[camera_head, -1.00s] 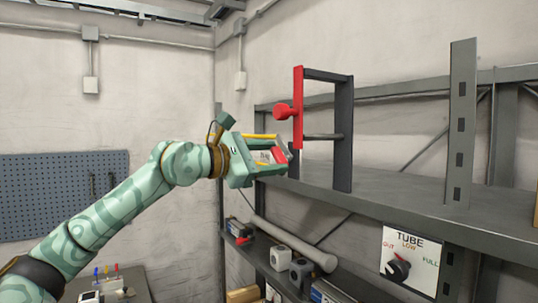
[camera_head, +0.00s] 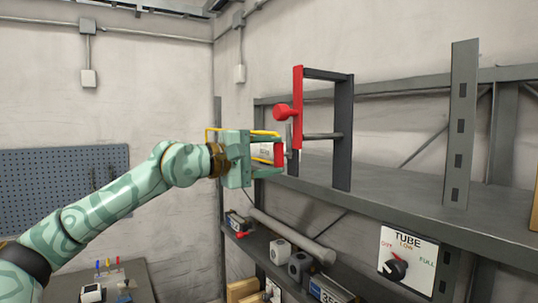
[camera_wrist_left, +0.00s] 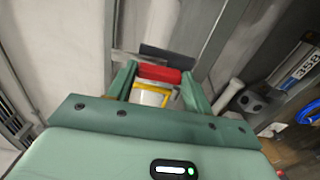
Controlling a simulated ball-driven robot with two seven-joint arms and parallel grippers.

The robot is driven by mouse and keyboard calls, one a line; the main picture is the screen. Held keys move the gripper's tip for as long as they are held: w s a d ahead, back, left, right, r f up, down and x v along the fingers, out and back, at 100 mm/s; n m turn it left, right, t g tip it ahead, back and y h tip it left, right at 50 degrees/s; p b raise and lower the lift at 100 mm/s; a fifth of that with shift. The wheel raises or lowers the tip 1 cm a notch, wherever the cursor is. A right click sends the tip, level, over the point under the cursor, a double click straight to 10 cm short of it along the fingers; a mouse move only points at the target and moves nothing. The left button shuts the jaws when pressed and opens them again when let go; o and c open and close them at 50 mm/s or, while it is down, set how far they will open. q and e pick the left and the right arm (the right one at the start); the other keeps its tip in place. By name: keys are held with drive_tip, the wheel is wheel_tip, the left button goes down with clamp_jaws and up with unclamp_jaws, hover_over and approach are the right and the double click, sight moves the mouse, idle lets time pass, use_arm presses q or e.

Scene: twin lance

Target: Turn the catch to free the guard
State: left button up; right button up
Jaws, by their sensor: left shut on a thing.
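My left gripper (camera_head: 268,156) is at the left end of the upper shelf. It is shut on a small red piece (camera_head: 279,154), which looks like the catch and now stands upright. In the left wrist view the red piece (camera_wrist_left: 159,74) lies across between the two fingertips, with a yellow-edged pale part (camera_wrist_left: 150,96) just on the near side. Right of the gripper stands a dark upright frame (camera_head: 343,135) with a red bar (camera_head: 298,85) and red knob (camera_head: 282,111); this may be the guard. The gripper hides part of the catch's mounting. My right gripper is out of view.
The grey upper shelf (camera_head: 400,200) has free room right of the frame. A perforated post (camera_head: 461,125) stands further right. A TUBE dial panel (camera_head: 408,262) hangs below. The lower shelf holds a pale tube (camera_head: 293,237) and several boxes.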

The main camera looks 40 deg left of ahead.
use_arm(q)
drive_tip(key=shift+f+m, duration=0.1)
drive_tip(key=shift+m, duration=0.3)
drive_tip(key=o, duration=1)
drive_tip(key=shift+s+a+f+b, duration=0.1)
drive_tip(key=shift+s+b, duration=0.15)
drive_tip(key=shift+b, duration=0.15)
drive_tip(key=b+v, duration=1.2)
drive_tip(key=v, duration=0.3)
drive_tip(key=shift+s+a+r, duration=0.1)
drive_tip(key=shift+s+r, duration=0.1)
drive_tip(key=shift+s, duration=0.2)
